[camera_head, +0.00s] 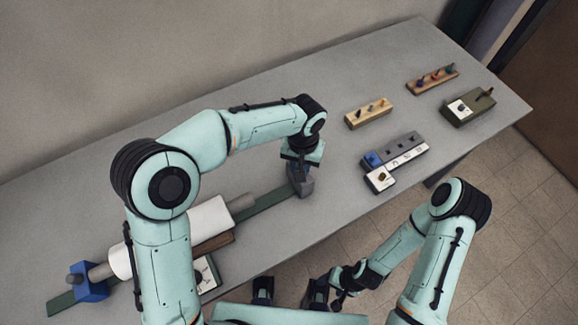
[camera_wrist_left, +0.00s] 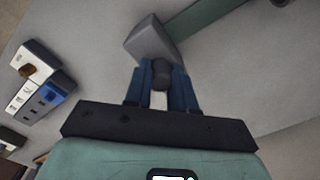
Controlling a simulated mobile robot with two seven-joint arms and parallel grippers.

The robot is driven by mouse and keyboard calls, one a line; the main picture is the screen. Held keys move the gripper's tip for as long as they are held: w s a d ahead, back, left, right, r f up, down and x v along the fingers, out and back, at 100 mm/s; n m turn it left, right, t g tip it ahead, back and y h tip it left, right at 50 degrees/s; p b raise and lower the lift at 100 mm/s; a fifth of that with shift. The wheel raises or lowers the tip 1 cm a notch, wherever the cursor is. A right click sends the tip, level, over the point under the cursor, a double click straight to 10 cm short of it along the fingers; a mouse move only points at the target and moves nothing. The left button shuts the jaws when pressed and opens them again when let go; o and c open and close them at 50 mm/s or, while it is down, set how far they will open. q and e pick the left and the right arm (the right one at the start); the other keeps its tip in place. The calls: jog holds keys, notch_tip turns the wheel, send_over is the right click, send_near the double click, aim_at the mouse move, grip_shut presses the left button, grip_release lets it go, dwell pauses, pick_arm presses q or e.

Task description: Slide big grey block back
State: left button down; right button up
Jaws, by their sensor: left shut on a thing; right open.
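The big grey block (camera_head: 301,182) sits at the right end of a long green rail (camera_head: 263,205) on the table; it also shows at the top of the left wrist view (camera_wrist_left: 150,40). My left gripper (camera_head: 299,165) is above the block. In the left wrist view its blue fingers (camera_wrist_left: 161,90) are shut on the block's dark round knob (camera_wrist_left: 162,72). My right gripper (camera_head: 339,298) is small and dark, low in the head view, off the table's front edge and holding nothing that I can see.
A grey-and-blue socket unit (camera_head: 405,150) stands right of the block. Pegged wooden strips (camera_head: 368,113) are further back.

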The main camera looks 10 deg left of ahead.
pick_arm(q)
jog(key=shift+w+d+r, duration=0.1)
jog(key=shift+d+r, duration=0.05)
jog(key=shift+d, duration=0.05)
jog(key=c, duration=1)
grip_release()
jog(key=shift+o, duration=0.3)
jog(key=shift+d, duration=0.1)
notch_tip(320, 180, up, 13)
jog(key=p, duration=0.1)
jog(key=shift+r+p, duration=0.15)
jog(key=shift+p, duration=0.2)
